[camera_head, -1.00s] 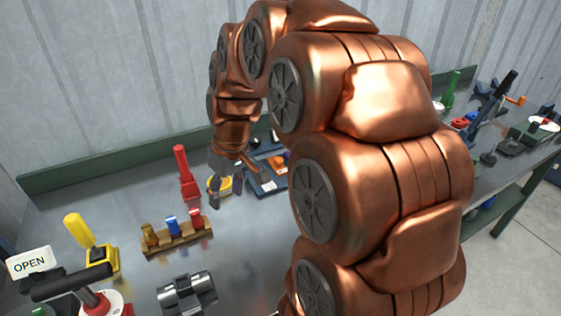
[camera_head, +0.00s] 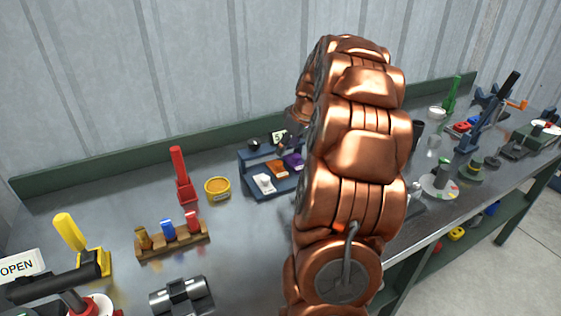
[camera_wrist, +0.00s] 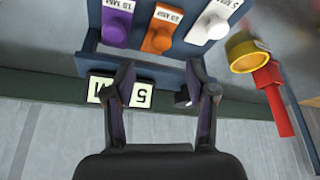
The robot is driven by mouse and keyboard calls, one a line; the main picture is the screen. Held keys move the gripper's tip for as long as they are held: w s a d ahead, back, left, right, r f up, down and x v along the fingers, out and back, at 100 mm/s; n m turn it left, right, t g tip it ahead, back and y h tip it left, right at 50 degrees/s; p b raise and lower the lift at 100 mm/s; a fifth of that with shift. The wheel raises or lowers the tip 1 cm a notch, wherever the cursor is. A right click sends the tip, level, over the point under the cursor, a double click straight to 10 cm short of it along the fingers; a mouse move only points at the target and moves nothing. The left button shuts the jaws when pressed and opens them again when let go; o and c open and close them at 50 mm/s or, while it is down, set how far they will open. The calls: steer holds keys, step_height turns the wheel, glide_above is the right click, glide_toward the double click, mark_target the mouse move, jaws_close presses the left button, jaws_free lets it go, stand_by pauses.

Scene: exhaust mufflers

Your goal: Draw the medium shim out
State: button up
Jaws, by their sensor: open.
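A blue rack (camera_head: 251,171) on the bench holds a row of three shims with round knobs and MM labels. The orange shim (camera_head: 276,168) is in the middle, between the white shim (camera_head: 263,183) and the purple shim (camera_head: 294,160). In the wrist view, the orange shim (camera_wrist: 157,38) sits at the top centre, with purple on its left and white on its right. My gripper (camera_wrist: 160,80) is open and empty, its two fingers spread over the rack's edge (camera_wrist: 150,63) and apart from the orange knob. In the head view my arm hides most of the gripper.
A number card (camera_wrist: 122,92) stands at the rack's back edge, partly behind the fingers. A yellow round tin (camera_head: 218,188) and a red-handled tool (camera_head: 182,177) stand left of the rack. A wooden block with coloured plugs (camera_head: 172,238) is nearer the front. The wall is close behind.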

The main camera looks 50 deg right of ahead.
mark_target(279, 162)
steer(key=x, duration=0.7)
steer(key=shift+a+f, duration=0.1)
jaws_close()
stand_by(0.3)
